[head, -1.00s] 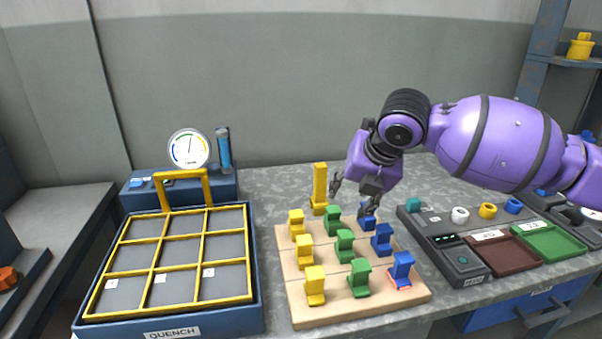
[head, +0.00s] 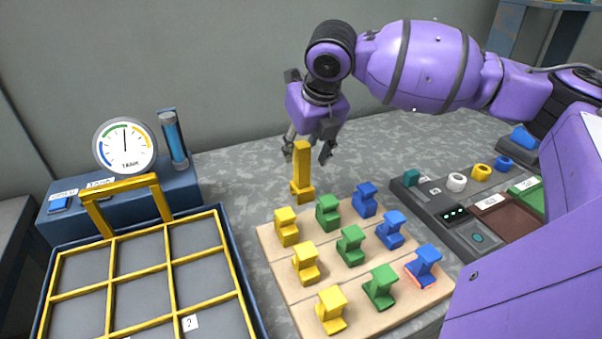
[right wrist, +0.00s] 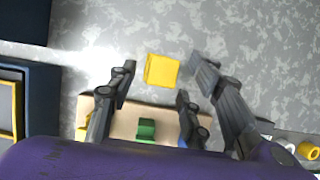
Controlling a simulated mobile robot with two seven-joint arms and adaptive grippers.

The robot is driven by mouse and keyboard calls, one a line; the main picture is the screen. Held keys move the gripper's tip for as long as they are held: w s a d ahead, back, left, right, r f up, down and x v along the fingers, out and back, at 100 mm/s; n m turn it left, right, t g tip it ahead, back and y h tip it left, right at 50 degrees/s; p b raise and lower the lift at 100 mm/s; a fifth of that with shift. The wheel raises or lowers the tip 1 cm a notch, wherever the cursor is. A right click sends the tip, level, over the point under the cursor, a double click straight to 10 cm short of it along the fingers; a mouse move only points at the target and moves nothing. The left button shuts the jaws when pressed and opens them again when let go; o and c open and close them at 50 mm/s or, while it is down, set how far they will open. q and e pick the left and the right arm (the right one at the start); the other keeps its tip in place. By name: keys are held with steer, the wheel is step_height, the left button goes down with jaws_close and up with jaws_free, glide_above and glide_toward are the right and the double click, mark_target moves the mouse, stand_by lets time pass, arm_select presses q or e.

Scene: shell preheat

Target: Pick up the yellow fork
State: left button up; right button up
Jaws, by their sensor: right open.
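The tall yellow piece (head: 302,172), which I take as the yellow fork, stands upright on the grey speckled bench just behind the wooden board. My right gripper (head: 307,150) points down over it, with fingers open to either side of its upper end. In the right wrist view the square yellow top of the fork (right wrist: 161,71) shows between the spread fingers of the right gripper (right wrist: 163,82), with gaps on both sides. It is not gripped. My left gripper is not in view.
A wooden board (head: 297,271) with rows of yellow, green and blue blocks stands in front of the fork. A blue quench tank with a yellow grid (head: 170,260) and a gauge (head: 125,145) is at left. A dark console (head: 440,215) is at right.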

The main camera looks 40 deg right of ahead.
mark_target(302, 159)
steer(key=x, duration=0.3)
steer(key=shift+w+f+b, duration=0.1)
steer(key=shift+f+b, duration=0.2)
steer(key=shift+f, duration=0.1)
jaws_close()
steer(key=shift+r, duration=0.1)
